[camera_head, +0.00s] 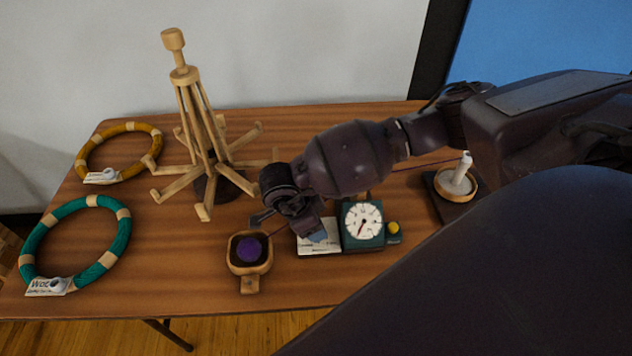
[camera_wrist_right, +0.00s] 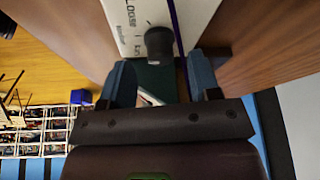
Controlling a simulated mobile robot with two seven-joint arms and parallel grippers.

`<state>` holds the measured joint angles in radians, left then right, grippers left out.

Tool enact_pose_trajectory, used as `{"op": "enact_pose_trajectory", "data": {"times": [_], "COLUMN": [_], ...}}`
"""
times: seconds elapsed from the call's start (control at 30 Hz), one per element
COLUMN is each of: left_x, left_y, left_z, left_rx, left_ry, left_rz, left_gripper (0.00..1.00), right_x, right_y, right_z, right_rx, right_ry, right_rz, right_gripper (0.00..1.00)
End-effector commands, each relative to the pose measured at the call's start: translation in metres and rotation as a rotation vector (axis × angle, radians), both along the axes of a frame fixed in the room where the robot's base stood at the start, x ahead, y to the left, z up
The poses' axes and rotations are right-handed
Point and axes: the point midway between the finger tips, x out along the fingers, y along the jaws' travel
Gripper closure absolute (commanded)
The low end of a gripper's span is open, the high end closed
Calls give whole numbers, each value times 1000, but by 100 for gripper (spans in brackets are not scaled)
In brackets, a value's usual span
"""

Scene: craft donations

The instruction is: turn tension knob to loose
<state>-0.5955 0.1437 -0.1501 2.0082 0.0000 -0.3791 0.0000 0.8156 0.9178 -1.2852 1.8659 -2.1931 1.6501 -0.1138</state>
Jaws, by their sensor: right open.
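The tension knob (camera_wrist_right: 159,43) is a dark round knob in the right wrist view, in front of a white label card (camera_wrist_right: 130,22) with partly legible lettering. My right gripper (camera_wrist_right: 161,82) is open, with one blue finger on either side of the picture and the knob ahead between them. I cannot tell whether they touch it. In the head view the right gripper (camera_head: 311,231) hangs over the white card (camera_head: 320,249) and hides the knob. A dark green box with a white dial (camera_head: 362,222) stands just right of it. My left gripper is not in view.
A wooden cup with purple yarn (camera_head: 250,249) stands left of the card. A wooden yarn swift (camera_head: 190,90) stands behind. Teal (camera_head: 112,262) and mustard (camera_head: 150,136) skeins lie at left. A spindle (camera_head: 459,178) stands at right. Purple yarn (camera_wrist_right: 178,38) runs beside the knob.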

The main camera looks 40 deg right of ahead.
Motion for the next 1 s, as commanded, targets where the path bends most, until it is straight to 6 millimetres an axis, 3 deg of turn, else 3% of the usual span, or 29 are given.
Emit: {"op": "enact_pose_trajectory", "data": {"times": [0.2,0.6,0.9,1.0], "left_x": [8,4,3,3], "left_y": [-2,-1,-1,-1], "left_z": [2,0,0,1], "left_rx": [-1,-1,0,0], "left_ry": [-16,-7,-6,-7], "left_rz": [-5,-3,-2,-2], "left_gripper": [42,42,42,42], "right_x": [-2,-3,-3,-3], "right_y": [-8,-10,-9,-10], "right_z": [-20,-24,-24,-24], "right_rx": [0,0,1,1], "right_ry": [1,0,0,0], "right_rz": [0,0,0,-2], "right_gripper": [43,45,90,90]}}
